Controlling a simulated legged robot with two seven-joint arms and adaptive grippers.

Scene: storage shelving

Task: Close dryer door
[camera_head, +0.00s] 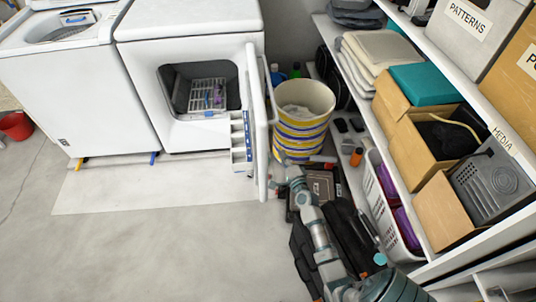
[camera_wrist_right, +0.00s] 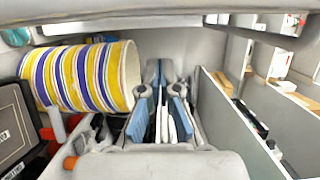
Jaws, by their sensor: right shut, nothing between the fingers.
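The white dryer (camera_head: 190,25) stands at the back with its round-cornered opening exposed. A rack with small coloured items shows inside the drum. The dryer door (camera_head: 258,125) is wide open, swung out toward me on the right side of the opening and seen nearly edge-on. My right gripper (camera_head: 277,178) is low beside the door's right, outer face, close to its lower part; I cannot tell whether it touches. In the right wrist view the fingers (camera_wrist_right: 160,112) are shut and hold nothing. My left gripper is not in view.
A striped bucket (camera_head: 302,112) stands right of the door, and it also shows in the right wrist view (camera_wrist_right: 85,75). Cases (camera_head: 320,185) lie on the floor near my right arm. Shelving with boxes (camera_head: 425,145) lines the right side. A washer (camera_head: 60,60) stands left; the floor in front is clear.

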